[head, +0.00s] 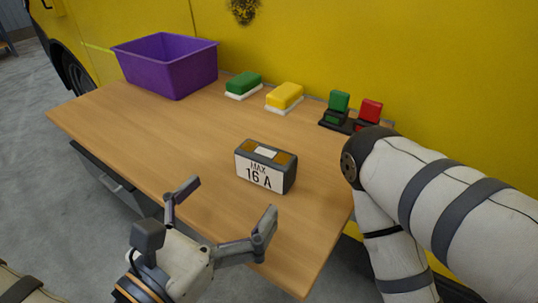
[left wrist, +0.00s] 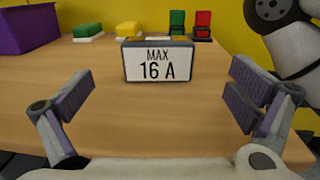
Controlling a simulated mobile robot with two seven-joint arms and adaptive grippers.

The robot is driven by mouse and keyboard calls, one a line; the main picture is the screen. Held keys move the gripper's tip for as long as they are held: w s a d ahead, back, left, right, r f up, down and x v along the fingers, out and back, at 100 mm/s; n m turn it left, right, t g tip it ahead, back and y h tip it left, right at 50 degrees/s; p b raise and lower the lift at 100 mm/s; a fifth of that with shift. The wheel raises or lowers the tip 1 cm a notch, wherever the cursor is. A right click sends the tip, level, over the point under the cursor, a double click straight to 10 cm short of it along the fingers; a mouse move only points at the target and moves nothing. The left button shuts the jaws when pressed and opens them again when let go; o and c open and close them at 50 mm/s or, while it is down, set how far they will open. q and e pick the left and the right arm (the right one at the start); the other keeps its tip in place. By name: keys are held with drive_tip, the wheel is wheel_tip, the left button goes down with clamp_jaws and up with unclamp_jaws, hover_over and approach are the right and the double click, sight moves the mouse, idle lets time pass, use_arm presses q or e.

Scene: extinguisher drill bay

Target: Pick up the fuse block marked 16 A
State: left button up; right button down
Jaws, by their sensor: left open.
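The fuse block (head: 266,166) is a dark grey block with a white label reading "MAX 16 A" and an amber top, upright on the wooden table. In the left wrist view the fuse block (left wrist: 158,62) stands straight ahead, beyond the fingertips, its label facing me. My left gripper (head: 223,208) is open and empty at the table's front edge, short of the block and apart from it. Its two fingers also show in the left wrist view (left wrist: 160,98), spread wide on either side. My right gripper is not visible; only the right arm shows at the right.
A purple bin (head: 170,68) stands at the table's far left. Green (head: 243,84) and yellow (head: 285,97) blocks with white bases lie along the back. Green (head: 338,105) and red (head: 368,114) blocks stand in black holders at back right. The wooden tabletop (head: 165,135) left of the fuse block is clear.

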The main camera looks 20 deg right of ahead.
sight(258, 164)
use_arm(q)
drive_tip(key=p+x, duration=0.1)
drive_tip(key=x, duration=0.9)
drive_tip(key=shift+w+d+r, duration=0.1)
drive_tip(key=shift+w+r, duration=0.05)
drive_tip(key=shift+w, duration=0.1)
drive_tip(key=c, duration=1.2)
